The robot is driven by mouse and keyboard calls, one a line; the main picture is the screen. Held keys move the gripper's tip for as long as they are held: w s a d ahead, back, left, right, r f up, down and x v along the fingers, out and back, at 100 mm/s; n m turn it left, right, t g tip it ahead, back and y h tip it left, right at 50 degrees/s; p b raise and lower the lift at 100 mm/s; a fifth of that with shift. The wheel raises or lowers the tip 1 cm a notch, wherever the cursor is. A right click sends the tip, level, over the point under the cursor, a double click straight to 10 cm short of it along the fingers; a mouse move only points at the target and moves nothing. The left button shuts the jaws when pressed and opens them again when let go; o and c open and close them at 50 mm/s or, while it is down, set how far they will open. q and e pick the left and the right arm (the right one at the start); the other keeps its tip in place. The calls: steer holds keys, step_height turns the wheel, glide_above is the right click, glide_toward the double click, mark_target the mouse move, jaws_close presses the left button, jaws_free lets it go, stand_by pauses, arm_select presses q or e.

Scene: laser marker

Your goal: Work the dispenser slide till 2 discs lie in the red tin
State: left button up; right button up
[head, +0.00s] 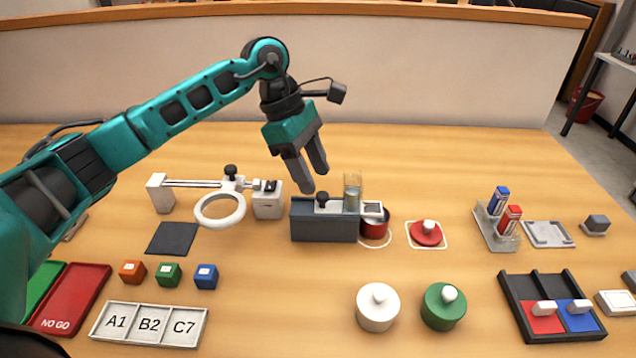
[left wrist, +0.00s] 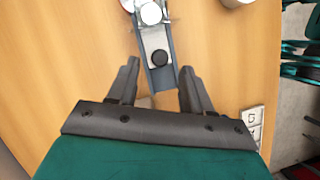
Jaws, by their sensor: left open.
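The dispenser (head: 323,226) is a dark blue-grey block with a pale slide on top. The slide carries a black knob (head: 322,200), also seen in the left wrist view (left wrist: 159,57). A clear tube (head: 352,192) stands upright over the slide. The slide's pale framed end (head: 372,208) sticks out to the right, over the red tin (head: 374,230). It partly covers the tin, so I cannot tell what lies inside. My left gripper (head: 313,180) is open and empty, pointing down above the knob; in the left wrist view its fingers straddle the dispenser's line. My right gripper is out of view.
A red knobbed lid (head: 427,233) lies right of the tin. A ring on a rail stand (head: 220,210) is close left of the dispenser. White (head: 378,308) and green (head: 443,307) knobbed pieces stand in front. The table directly before the dispenser is clear.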

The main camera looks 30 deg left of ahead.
mark_target(321, 193)
arm_select(q)
steer(key=shift+x, duration=1.7)
jaws_close()
steer(key=shift+a, duration=0.1)
